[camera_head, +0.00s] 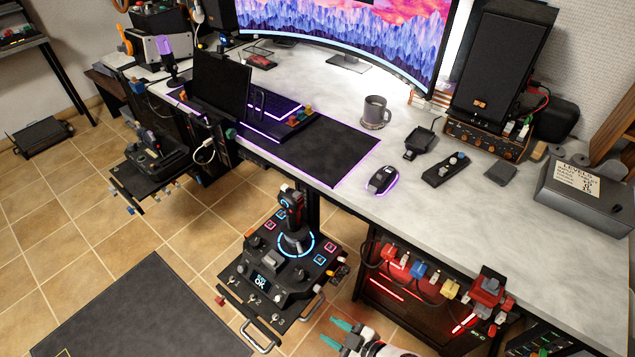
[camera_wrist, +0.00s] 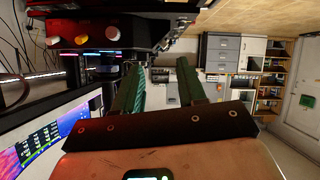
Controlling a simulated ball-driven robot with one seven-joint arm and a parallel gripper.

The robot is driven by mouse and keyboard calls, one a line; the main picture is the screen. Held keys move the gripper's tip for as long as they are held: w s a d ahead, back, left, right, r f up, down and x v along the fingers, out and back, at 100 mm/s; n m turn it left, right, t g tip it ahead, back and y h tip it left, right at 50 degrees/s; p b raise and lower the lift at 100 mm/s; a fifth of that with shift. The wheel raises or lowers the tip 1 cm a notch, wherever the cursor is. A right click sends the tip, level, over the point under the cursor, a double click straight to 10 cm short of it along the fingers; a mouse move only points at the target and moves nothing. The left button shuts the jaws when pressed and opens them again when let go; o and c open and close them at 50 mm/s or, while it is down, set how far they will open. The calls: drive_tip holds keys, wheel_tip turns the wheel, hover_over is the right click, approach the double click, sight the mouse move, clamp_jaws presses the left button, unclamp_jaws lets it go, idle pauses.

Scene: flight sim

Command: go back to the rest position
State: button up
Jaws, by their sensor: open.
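My gripper (camera_head: 347,335) shows at the bottom of the head view, with its two teal fingers apart and nothing between them. It is in front of the desk, just right of the joystick panel (camera_head: 262,280) and low beside the red-lit box under the desk. In the wrist view my gripper (camera_wrist: 158,85) has two green fingers spread apart, with empty air between them. The joystick (camera_head: 292,208) stands upright on its panel, apart from the fingers. Most of my arm is out of the head view.
The desk (camera_head: 480,225) holds a mug (camera_head: 375,112), a mouse (camera_head: 383,180), a speaker (camera_head: 500,65) and a grey box (camera_head: 590,195). A red-lit box (camera_head: 410,290) with plugs is under the desk. A dark mat (camera_head: 140,310) lies on the tiled floor. Grey cabinets (camera_wrist: 222,60) show in the wrist view.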

drive_tip(key=w+d+r+m+t+h, duration=0.2)
drive_tip(key=w+d+r+t+h, duration=0.15)
drive_tip(key=d+r, duration=0.2)
drive_tip(key=w+d+r+m+t+h, duration=0.2)
drive_tip(key=w+d+r+t+h, duration=0.1)
drive_tip(key=w+d+r, duration=0.3)
drive_tip(key=s+d+r+m+g+h, duration=0.1)
drive_tip(key=s+d+r+m+h, duration=0.2)
drive_tip(key=d, duration=0.4)
drive_tip(key=d+r+m+g+h, duration=0.1)
drive_tip(key=d+r+m+h, duration=0.35)
drive_tip(key=d, duration=0.25)
drive_tip(key=s+a+r+m+g+y, duration=0.15)
drive_tip(key=s+g, duration=0.25)
drive_tip(key=s, duration=0.4)
drive_tip(key=s+a+r+g+y, duration=0.2)
drive_tip(key=s+a+g+y, duration=0.1)
drive_tip(key=s, duration=0.6)
drive_tip(key=s+d+f+g, duration=0.2)
drive_tip(key=s+f+g, duration=0.2)
drive_tip(key=s, duration=0.6)
wheel_tip(320, 180, down, 2)
drive_tip(key=shift+f+h, duration=0.1)
drive_tip(key=shift+h, duration=0.25)
